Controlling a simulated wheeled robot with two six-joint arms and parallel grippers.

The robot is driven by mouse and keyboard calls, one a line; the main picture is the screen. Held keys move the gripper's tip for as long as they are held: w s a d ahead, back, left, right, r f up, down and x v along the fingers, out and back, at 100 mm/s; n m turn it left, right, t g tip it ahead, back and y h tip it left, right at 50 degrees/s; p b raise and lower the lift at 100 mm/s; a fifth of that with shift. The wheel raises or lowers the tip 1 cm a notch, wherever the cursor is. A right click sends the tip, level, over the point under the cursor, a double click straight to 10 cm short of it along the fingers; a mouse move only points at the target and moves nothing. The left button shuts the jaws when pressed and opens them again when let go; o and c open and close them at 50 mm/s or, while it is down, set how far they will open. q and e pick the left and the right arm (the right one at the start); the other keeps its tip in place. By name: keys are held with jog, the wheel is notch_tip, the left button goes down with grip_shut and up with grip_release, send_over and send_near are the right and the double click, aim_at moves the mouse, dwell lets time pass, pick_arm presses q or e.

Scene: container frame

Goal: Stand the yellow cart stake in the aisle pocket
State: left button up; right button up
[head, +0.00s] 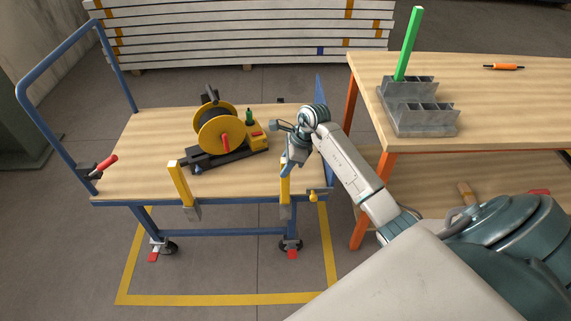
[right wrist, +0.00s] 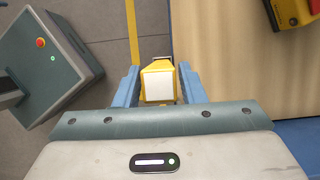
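A yellow stake (head: 285,188) stands about upright at the right part of the cart's front edge, its lower end at a grey pocket (head: 285,212). How deep it sits in the pocket I cannot tell. My right gripper (head: 289,167) is at its upper end. A second yellow stake (head: 179,184) stands in another grey pocket (head: 193,213) further left on the same edge. My left gripper is not in view.
The cart's wooden deck (head: 140,140) carries a yellow cable reel (head: 218,132). A blue handle (head: 58,48) rises at its left. A workbench (head: 500,110) at the right holds a grey block rack (head: 420,118) with a green bar (head: 408,45). Yellow tape marks the floor.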

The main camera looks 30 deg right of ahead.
jog(key=shift+o, duration=0.9)
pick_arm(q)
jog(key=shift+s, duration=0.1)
pick_arm(e)
jog(key=shift+r, duration=0.1)
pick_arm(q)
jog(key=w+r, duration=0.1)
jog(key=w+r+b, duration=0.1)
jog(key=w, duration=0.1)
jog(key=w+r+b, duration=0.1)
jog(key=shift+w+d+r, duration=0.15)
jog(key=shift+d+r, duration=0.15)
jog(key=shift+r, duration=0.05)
pick_arm(e)
jog(key=v, duration=1.2)
jog(key=shift+a, duration=0.15)
